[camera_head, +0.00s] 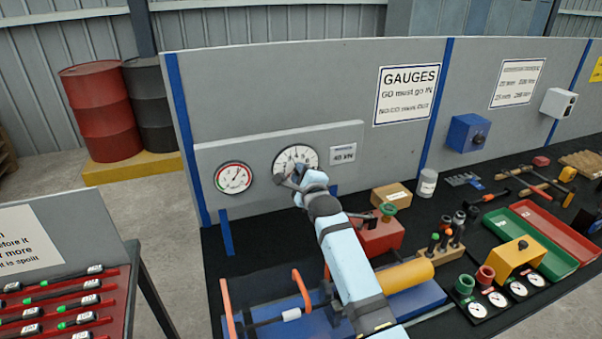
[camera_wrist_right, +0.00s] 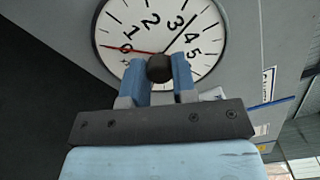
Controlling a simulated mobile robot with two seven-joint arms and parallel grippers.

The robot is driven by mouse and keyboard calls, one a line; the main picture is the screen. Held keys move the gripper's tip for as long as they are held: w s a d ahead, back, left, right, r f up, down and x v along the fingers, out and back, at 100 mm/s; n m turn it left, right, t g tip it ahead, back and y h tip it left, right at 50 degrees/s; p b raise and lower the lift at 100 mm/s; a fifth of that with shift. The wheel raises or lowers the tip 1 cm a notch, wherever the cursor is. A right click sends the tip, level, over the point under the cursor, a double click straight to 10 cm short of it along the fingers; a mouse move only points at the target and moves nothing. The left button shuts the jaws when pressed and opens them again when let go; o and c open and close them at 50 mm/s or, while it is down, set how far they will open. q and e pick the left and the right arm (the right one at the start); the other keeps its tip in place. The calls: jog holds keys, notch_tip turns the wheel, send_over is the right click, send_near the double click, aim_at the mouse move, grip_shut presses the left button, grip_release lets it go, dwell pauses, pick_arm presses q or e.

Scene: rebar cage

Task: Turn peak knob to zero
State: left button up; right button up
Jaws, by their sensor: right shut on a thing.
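The peak knob (camera_wrist_right: 159,68) is a small dark round knob at the centre of a white dial (camera_wrist_right: 150,22). My right gripper (camera_wrist_right: 158,76) is shut on it, its two blue fingers on either side. In the wrist view a thin red needle points left across the 0 mark. A black needle points up and right, between 3 and 4. In the head view the dial (camera_head: 296,154) is on the grey panel, and my right gripper (camera_head: 289,181) covers its lower part and the knob. My left gripper is not in view.
A smaller gauge (camera_head: 233,178) is left of the dial, and a 40 kN plate (camera_head: 344,155) is right of it. Below, the bench holds a blue base (camera_head: 275,321) with orange handles, a red block (camera_head: 378,237) and a yellow cylinder (camera_head: 408,275).

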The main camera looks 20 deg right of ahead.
jog(key=shift+w+r+n+p, duration=0.15)
jog(key=shift+n+p, duration=0.55)
jog(key=shift+n, duration=4.95)
jog(key=shift+s+r+n+p, duration=0.15)
jog(key=shift+n+p, duration=0.55)
jog(key=shift+n, duration=4.95)
jog(key=shift+w, duration=0.1)
jog(key=o, duration=0.9)
jog(key=shift+f, duration=0.15)
